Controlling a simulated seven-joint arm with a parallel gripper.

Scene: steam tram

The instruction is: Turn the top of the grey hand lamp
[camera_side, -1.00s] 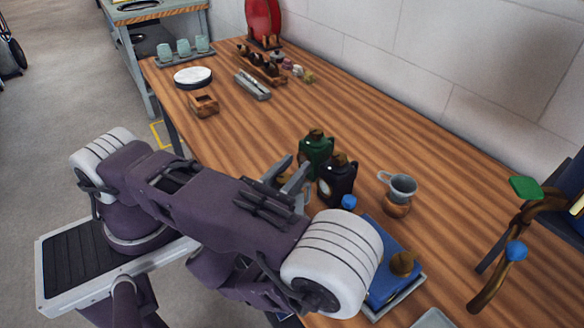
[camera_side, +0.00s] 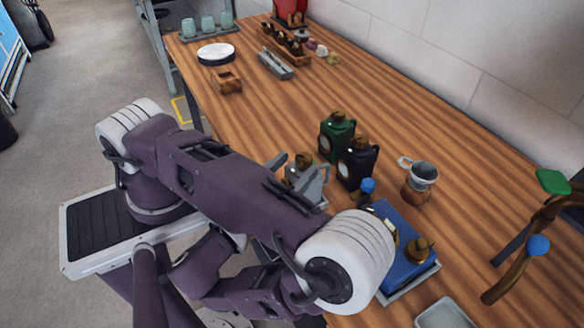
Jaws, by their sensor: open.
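The grey hand lamp (camera_side: 293,174) stands near the front edge of the table. Its brass top (camera_side: 305,159) shows, while my arm hides much of its body. My gripper (camera_side: 299,167) is open at the lamp's top, with one grey finger to its left and the other to its right. I cannot tell whether the fingers touch the top. A green lamp (camera_side: 335,138) and a black lamp (camera_side: 356,166), both with brass tops, stand upright just behind and to the right.
A blue box (camera_side: 402,262) with a brass knob lies on a tray at the right. A brown bent stand (camera_side: 520,262) with green and blue ends is at far right. The middle of the table (camera_side: 400,105) is clear.

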